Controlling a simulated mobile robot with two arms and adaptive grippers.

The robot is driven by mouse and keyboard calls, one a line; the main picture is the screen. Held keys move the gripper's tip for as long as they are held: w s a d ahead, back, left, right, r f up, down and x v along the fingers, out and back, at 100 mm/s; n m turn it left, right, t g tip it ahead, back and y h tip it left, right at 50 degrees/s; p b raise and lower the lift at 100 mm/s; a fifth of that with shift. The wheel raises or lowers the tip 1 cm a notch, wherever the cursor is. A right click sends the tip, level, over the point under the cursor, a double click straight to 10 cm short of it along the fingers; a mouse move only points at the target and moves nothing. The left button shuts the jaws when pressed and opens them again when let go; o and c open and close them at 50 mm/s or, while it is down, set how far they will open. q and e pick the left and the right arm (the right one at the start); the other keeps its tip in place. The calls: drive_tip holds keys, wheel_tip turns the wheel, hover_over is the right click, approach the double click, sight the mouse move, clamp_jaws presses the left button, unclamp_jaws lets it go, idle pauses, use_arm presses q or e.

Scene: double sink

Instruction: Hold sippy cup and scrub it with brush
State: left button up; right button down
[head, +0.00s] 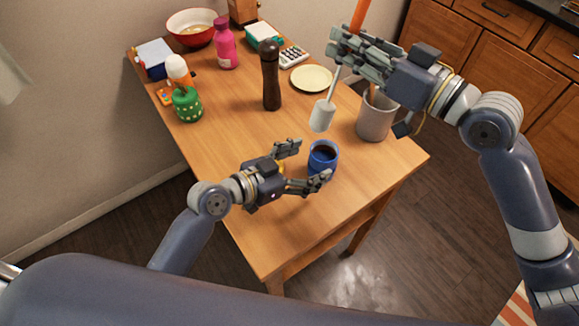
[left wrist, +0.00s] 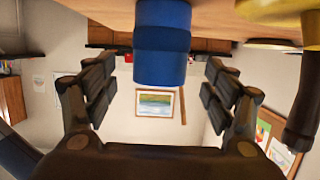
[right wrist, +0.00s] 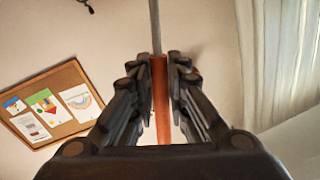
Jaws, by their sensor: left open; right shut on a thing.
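The blue cup (head: 322,158), dark inside, stands upright near the table's right front part. It also shows in the left wrist view (left wrist: 162,45), between the spread fingers. My left gripper (head: 304,164) is open, its fingers just left of the cup and pointing at it. My right gripper (head: 352,56) is shut on the orange handle of the brush and holds it above the table's right side. The brush's pale head (head: 322,115) hangs down in the air above and behind the cup. The brush's orange handle shows between the fingers in the right wrist view (right wrist: 159,90).
A grey container (head: 376,118) stands right of the cup. A dark pepper mill (head: 270,78), a cream plate (head: 311,78), a green pot (head: 187,106), a pink bottle (head: 226,48) and a red bowl (head: 191,27) stand farther back. The table's left front (head: 250,235) is clear.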

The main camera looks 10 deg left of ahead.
sight(333, 153)
use_arm(q)
drive_tip(key=shift+x, duration=2.8)
drive_tip(key=shift+c, duration=0.4)
drive_tip(key=c, duration=1.1)
drive_tip(key=shift+c, duration=0.2)
